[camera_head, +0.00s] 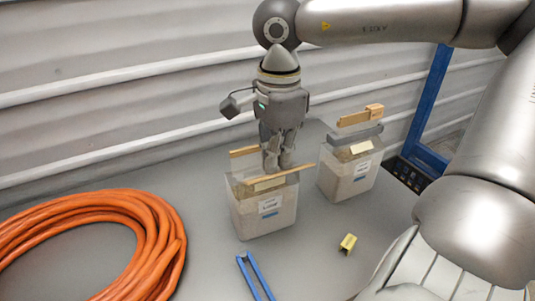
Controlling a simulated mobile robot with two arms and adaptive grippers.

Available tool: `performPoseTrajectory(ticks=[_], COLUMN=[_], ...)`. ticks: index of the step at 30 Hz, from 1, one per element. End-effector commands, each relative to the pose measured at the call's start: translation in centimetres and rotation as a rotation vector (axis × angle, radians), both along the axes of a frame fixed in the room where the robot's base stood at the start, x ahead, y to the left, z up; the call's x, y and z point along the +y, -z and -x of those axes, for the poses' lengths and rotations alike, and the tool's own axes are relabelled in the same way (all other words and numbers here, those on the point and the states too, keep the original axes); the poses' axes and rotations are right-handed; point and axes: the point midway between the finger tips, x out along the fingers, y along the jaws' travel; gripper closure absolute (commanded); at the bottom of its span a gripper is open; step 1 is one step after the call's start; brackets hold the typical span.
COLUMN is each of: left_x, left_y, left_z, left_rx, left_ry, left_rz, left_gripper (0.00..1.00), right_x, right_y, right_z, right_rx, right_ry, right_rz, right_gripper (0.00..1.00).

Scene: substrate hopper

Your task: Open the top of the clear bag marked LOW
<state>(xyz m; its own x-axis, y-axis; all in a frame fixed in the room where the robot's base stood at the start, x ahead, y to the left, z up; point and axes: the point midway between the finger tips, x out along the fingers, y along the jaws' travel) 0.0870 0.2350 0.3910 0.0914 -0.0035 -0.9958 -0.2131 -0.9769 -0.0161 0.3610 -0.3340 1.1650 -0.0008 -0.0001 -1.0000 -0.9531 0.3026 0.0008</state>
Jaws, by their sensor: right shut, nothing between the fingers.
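Two clear bags of pale substrate stand upright on the grey table. The nearer clear bag (262,222) has a white label; its lettering is too small to read surely, so I cannot tell which bag is marked LOW. Wooden strips (290,175) lie along its top edges, with a gap between them. My right gripper (278,168) points down at this top, shut and empty, its fingertips between the strips. The farther clear bag (345,186) also has a white label, with a grey bar (353,136) across its top. My left gripper is out of view.
An orange hose coil (160,215) fills the left of the table. A blue channel piece (255,276) and a small yellow piece (348,243) lie in front. A wooden block (374,111) sits above the farther bag. A blue post (427,105) stands at right.

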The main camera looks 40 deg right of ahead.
Motion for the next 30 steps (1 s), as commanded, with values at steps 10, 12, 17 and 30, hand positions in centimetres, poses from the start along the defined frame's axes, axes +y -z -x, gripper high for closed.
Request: performPoseTrajectory(ticks=[10,12,17,30], left_x=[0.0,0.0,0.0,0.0], left_y=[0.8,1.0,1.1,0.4], left_z=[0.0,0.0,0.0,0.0], left_rx=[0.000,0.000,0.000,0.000], left_ry=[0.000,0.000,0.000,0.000], left_rz=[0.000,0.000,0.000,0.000], left_gripper=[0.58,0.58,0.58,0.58], right_x=[0.7,0.8,0.9,0.9], right_y=[0.5,0.6,0.6,-0.2], right_z=[1.6,1.9,2.2,2.3], right_rx=[-0.002,-0.001,-0.001,0.000], right_ry=[0.000,-0.001,-0.001,0.000], right_rz=[-0.002,-0.001,0.000,0.000], right_gripper=[1.00,1.00,1.00,1.00])
